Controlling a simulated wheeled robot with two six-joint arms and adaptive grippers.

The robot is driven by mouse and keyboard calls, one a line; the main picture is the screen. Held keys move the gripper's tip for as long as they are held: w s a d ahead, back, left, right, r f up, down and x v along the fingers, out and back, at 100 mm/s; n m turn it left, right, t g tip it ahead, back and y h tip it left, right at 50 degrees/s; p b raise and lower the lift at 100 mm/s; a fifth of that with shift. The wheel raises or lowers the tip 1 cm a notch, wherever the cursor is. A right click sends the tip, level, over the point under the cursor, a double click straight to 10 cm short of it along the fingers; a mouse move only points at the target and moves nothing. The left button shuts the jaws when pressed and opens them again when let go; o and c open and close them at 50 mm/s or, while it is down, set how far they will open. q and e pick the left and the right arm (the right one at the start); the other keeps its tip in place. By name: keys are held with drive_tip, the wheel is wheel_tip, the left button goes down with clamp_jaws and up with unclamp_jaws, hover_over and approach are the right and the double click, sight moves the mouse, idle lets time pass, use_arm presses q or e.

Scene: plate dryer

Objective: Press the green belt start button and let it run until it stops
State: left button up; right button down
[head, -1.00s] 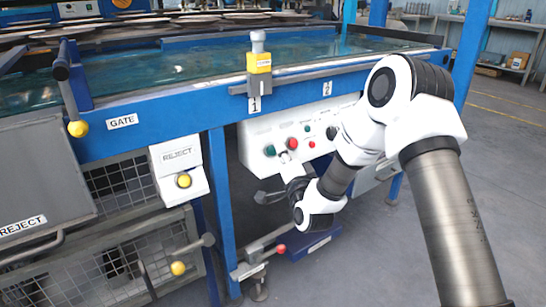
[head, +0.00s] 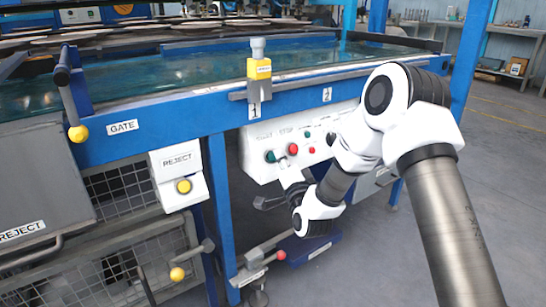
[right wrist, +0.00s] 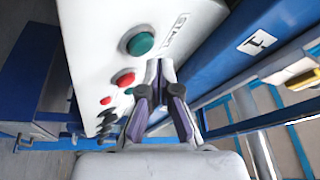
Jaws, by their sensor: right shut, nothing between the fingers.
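The green start button (head: 270,156) sits at the left of the white control panel (head: 256,172), under the belt's blue frame. It shows large in the right wrist view (right wrist: 140,43), beside the START label. A red button (head: 293,149) is just to its right. My right gripper (right wrist: 161,68) is shut and empty. Its fingertips are close to the panel, beside the green and red buttons in the wrist view. They do not cover the green button; I cannot tell their exact gap to the panel. In the head view my arm hides part of the panel's right side. My left gripper is not in view.
The blue belt frame (head: 190,118) runs above the panel, with a yellow-and-grey device (head: 259,68) on its edge. The yellow REJECT button (head: 184,186) is on a white box to the left. A red-tipped lever (head: 281,255) stands below. Open floor lies right.

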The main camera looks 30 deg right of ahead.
drive_tip(key=shift+w+f, duration=0.1)
idle(0.4)
drive_tip(key=shift+w+f, duration=0.1)
drive_tip(key=shift+w, duration=0.15)
